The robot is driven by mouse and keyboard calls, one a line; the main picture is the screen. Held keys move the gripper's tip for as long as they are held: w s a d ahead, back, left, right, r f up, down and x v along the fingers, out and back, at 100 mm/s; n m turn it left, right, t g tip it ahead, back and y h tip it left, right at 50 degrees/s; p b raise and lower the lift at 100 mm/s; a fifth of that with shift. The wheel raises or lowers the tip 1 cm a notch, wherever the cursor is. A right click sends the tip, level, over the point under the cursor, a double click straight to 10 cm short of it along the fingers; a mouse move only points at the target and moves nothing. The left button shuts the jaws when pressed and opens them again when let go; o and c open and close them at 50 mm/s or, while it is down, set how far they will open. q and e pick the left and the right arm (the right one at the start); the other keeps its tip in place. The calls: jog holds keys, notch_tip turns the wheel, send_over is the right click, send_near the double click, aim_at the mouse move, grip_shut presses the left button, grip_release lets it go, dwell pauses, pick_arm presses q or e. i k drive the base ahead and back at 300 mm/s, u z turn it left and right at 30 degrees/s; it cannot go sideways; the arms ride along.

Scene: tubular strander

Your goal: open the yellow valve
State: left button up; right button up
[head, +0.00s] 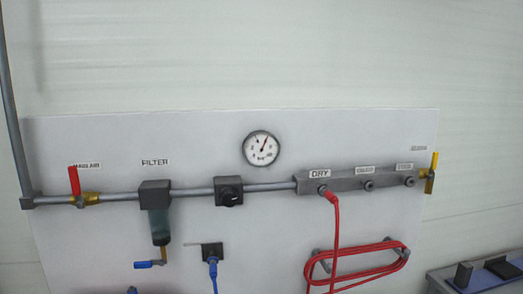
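The yellow valve (432,173) is at the right end of the grey manifold block in the head view. Its yellow lever stands nearly upright, roughly across the line of the pipe. A small label above it is too blurred to read. Neither of my grippers shows in the head view, and nothing is touching the valve.
A red-handled valve (74,181) sits at the pipe's left end. A filter (155,196), a round gauge (262,149) and a manifold (340,184) are on the white panel (110,135). A red hose (336,232) hangs from the manifold. A bench (480,275) is lower right.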

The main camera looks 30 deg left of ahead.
aim_at(434, 159)
jog(key=z, duration=0.4)
jog(key=i, duration=0.2)
jog(key=u, duration=2.55)
jog(key=k, duration=1.2)
jog(key=z, duration=0.95)
jog(key=i, duration=1.3)
jog(key=z, duration=0.35)
